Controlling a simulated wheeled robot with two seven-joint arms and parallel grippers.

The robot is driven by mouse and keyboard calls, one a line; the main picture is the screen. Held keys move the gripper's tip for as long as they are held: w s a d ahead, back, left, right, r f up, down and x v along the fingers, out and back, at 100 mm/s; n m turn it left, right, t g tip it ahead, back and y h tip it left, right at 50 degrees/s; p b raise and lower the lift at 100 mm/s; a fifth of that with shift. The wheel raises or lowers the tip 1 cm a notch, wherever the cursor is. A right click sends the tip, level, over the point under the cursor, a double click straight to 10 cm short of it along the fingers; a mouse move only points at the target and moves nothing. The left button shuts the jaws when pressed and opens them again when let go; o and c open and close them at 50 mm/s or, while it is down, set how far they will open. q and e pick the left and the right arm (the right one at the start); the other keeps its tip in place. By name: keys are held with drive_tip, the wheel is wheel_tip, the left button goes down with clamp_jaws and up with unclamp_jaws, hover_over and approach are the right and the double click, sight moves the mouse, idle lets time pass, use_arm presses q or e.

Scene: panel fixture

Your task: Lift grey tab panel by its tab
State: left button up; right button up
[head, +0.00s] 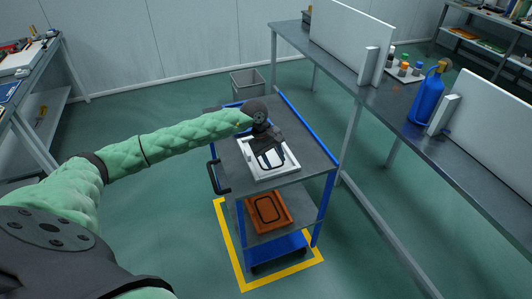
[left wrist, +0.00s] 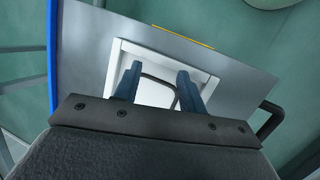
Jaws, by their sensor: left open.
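A white frame (head: 291,170) lies on the top shelf of the blue and grey cart, with a pale panel and a dark rounded outline inside it. The frame also shows in the left wrist view (left wrist: 205,77). My left gripper (head: 269,157) is over this frame, pointing down. In the left wrist view its two fingers (left wrist: 159,72) stand apart, with the pale panel and part of a dark curved line (left wrist: 160,81) between them. Nothing is held. I cannot make out the tab clearly; the gripper covers part of the panel. My right gripper is not in view.
The cart's lower shelf holds an orange tray (head: 255,200) with a dark loop. A grey bin (head: 247,83) stands behind the cart. A long workbench (head: 370,98) with a blue bottle (head: 426,98) is on the right. The floor left of the cart is clear.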

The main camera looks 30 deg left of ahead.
sight(247, 152)
use_arm(q)
drive_tip(key=a+r+y, duration=0.1)
drive_tip(key=a, duration=0.3)
drive_tip(key=a+r+y, duration=0.1)
drive_tip(key=a, duration=0.2)
drive_tip(key=a+r+m+y, duration=0.1)
drive_tip(key=a+y, duration=0.1)
drive_tip(key=a, duration=0.2)
drive_tip(key=shift+w+a+g+p, duration=0.3)
drive_tip(key=shift+w+a+g, duration=0.05)
drive_tip(key=shift+w+g, duration=0.05)
drive_tip(key=shift+a+f, duration=0.1)
drive_tip(key=shift+f, duration=0.05)
wheel_tip(247, 152, down, 2)
drive_tip(key=shift+p, duration=0.5)
drive_tip(key=f+p, duration=0.3)
drive_tip(key=f, duration=0.1)
drive_tip(key=shift+w, duration=0.2)
drive_tip(key=shift+a+f, duration=0.1)
drive_tip(key=shift+f, duration=0.55)
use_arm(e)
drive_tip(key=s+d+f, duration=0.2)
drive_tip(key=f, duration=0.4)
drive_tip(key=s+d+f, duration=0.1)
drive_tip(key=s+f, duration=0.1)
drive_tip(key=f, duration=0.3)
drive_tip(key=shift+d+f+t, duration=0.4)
